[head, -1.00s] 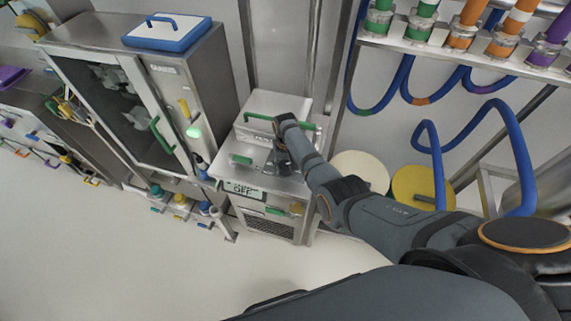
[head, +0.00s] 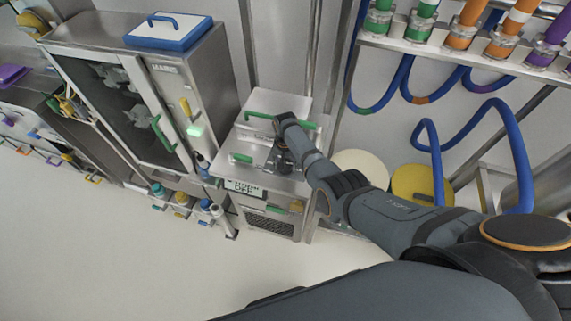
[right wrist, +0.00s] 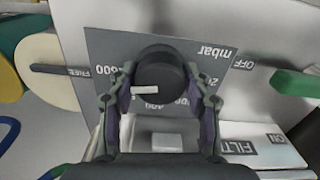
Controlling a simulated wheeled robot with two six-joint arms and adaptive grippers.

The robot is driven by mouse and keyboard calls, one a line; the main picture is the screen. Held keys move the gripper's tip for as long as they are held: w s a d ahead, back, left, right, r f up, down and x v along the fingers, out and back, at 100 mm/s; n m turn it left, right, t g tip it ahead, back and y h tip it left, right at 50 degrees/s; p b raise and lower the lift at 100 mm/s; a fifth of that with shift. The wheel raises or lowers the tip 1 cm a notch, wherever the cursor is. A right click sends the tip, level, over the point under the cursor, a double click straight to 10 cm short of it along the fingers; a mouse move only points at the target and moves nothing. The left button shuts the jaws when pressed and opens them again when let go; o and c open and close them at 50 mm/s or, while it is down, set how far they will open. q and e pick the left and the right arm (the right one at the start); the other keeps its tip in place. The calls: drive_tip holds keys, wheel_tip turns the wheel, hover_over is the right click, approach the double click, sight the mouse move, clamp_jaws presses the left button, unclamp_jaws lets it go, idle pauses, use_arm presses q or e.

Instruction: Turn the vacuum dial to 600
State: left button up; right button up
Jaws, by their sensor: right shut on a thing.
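The vacuum dial (right wrist: 163,72) is a round black knob on a grey scale plate (right wrist: 108,48) marked mbar, with its lettering upside down in the right wrist view. The 600 label is left of the dial, 200 is at its right, and another number is partly hidden below it. A white mark sits on the dial's lower left side. My right gripper (right wrist: 163,95) has a finger on each side of the dial and is shut on it. In the head view the right gripper (head: 283,162) reaches down onto the steel machine's top (head: 258,150); the dial is hidden there. My left gripper is not in view.
Green handles (head: 241,157) stand close to the gripper on the machine. A small display reading OFF (head: 243,188) is on its front. A steel cabinet (head: 205,75) stands at the left, and blue hoses (head: 520,150) hang at the right. The floor in front is clear.

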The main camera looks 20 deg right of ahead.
drive_tip(key=o, duration=1.1)
drive_tip(key=shift+o, duration=0.2)
wheel_tip(320, 180, up, 12)
